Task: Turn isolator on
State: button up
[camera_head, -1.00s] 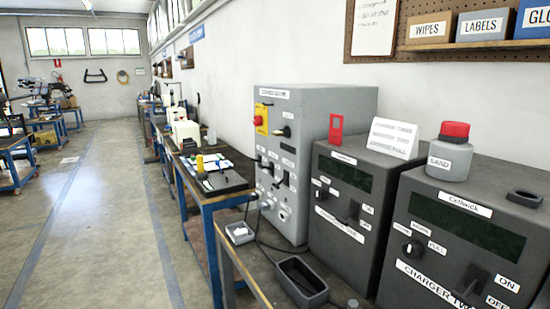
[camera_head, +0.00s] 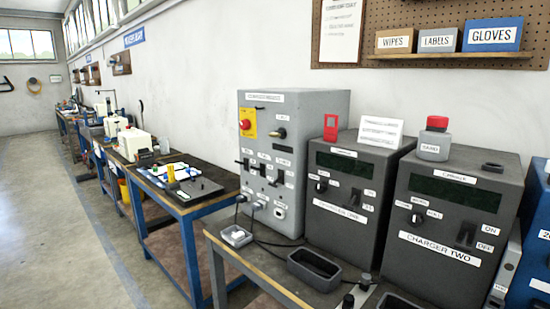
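A tall light-grey power cabinet (camera_head: 315,110) stands at the back of the bench, left of two dark chargers. Its front has a red round button on a yellow plate (camera_head: 247,123). A dark rotary handle (camera_head: 281,133) sits right of that plate and looks roughly horizontal. Below are a row of black switches (camera_head: 262,169) and sockets (camera_head: 279,212) at the bottom. The small labels are too blurred to read, so I cannot tell which control is the isolator or its position. My gripper is not in view.
Charger one (camera_head: 344,190) and charger two (camera_head: 451,225) stand to the right. A dark tray (camera_head: 314,268) and cables lie in front. A blue-framed table (camera_head: 190,208) stands left; the aisle floor (camera_head: 60,220) is clear.

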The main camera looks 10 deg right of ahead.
aim_at(245, 125)
jog(key=i+j+z, duration=0.2)
jog(key=i+j, duration=1.65)
